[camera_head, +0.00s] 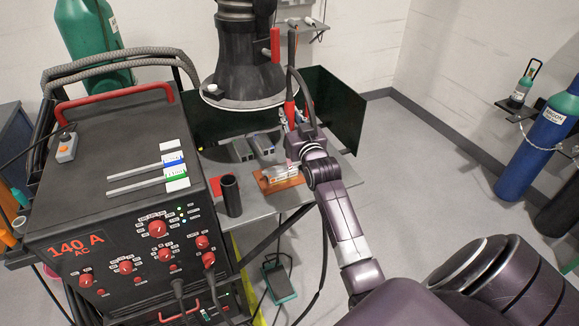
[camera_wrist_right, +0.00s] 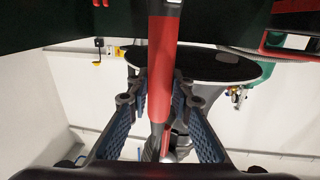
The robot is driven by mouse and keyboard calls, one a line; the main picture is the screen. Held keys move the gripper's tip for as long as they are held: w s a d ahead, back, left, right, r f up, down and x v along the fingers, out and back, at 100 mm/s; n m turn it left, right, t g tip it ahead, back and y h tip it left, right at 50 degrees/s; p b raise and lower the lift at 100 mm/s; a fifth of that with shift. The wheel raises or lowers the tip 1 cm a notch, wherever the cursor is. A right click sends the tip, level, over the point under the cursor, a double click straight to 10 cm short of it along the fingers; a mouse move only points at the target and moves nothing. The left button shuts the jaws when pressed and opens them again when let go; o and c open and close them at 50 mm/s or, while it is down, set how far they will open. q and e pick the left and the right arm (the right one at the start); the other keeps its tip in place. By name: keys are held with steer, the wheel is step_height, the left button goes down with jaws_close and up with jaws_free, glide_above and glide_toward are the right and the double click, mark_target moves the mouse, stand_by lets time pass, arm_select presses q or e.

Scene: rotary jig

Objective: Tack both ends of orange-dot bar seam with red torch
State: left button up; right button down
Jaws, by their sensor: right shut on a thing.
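My right gripper (camera_head: 298,125) is over the work table (camera_head: 226,172), shut on the red torch (camera_head: 290,113). In the right wrist view the torch's red handle (camera_wrist_right: 161,75) stands between the two blue-padded fingers of the gripper (camera_wrist_right: 160,110). The torch tip is hidden in the head view. Two grey metal bars or blocks (camera_head: 241,151) lie on the table left of the gripper. I cannot make out an orange dot on either, nor a seam. My left gripper is not in view.
A black extraction hood (camera_head: 243,85) hangs above the table, with another red handle (camera_head: 275,46) beside it. A dark green screen (camera_head: 338,110) stands behind. A black cup (camera_head: 231,195) and an orange-brown block (camera_head: 279,180) are near the front. The welder (camera_head: 125,215) stands left.

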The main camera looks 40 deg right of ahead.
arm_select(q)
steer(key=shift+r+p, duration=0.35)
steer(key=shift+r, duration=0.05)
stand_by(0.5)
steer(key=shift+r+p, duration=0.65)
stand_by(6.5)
